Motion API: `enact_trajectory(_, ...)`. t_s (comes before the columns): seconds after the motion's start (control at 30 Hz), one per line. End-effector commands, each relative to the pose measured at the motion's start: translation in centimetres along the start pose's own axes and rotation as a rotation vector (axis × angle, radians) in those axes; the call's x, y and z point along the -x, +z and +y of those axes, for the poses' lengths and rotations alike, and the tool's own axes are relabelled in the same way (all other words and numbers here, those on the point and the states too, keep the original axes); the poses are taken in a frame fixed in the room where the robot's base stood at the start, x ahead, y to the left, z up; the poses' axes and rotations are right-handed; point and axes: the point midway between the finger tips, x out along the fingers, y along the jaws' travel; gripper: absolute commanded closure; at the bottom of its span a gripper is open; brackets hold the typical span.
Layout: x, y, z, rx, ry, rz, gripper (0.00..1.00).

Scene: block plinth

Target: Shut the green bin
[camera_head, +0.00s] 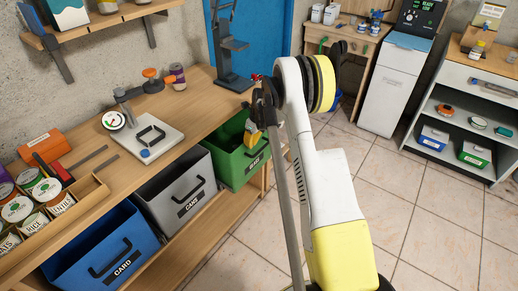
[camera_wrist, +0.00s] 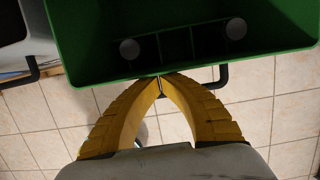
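The green bin (camera_head: 229,166) is a drawer-like bin under the wooden workbench, pulled out so that its open top shows. It has a black handle and a label on its front. In the wrist view the green bin (camera_wrist: 85,70) fills the top, with its empty-looking inside in sight. My gripper (camera_head: 251,143) is at the bin's front edge. Nothing shows between the fingertips.
A grey bin (camera_head: 165,199) and a blue bin (camera_head: 76,246) also stand open under the workbench (camera_head: 85,170). Tools and cans lie on the bench. Tiled floor (camera_head: 420,235) is free to the right, before a shelf unit (camera_head: 440,107) and a white cabinet (camera_head: 391,95).

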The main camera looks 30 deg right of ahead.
Motion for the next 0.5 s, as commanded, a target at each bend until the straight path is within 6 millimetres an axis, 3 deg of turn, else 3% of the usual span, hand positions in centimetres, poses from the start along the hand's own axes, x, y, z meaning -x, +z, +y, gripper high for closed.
enact_trajectory(0.2, -0.5, 2.1, 0.0, 0.002, -0.001, 0.0, 1.0)
enact_trajectory(0.5, -0.7, 3.0, 0.0, 0.0, -0.001, 0.0, 1.0)
